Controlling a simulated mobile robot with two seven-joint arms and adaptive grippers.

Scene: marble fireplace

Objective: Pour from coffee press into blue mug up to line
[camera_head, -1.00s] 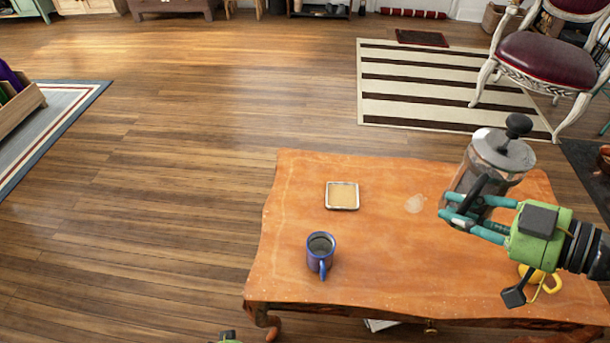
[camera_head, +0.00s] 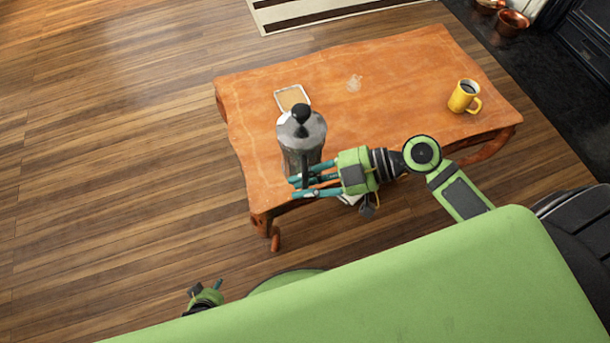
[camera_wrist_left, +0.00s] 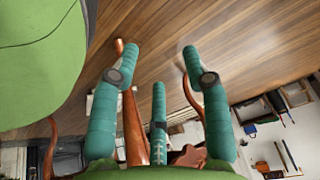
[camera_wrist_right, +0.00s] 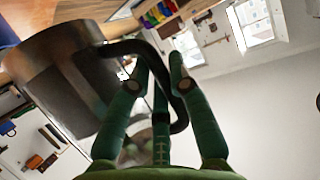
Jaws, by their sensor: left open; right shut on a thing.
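The press is held over the table's left front part and looks about upright in the head view. In the right wrist view the handle (camera_wrist_right: 185,100) sits between the fingers, with the press (camera_wrist_right: 55,80) to the left. The blue mug is not visible in any view now; the press and arm cover part of the table. My left gripper (camera_head: 208,291) is open and empty, low in front of the table; its spread fingers show (camera_wrist_left: 158,62).
The orange wooden table (camera_head: 400,80) holds a small square tray (camera_head: 293,98) behind the press and a yellow mug (camera_head: 464,97) with dark liquid at its right. Copper pots (camera_head: 512,22) stand at the far right.

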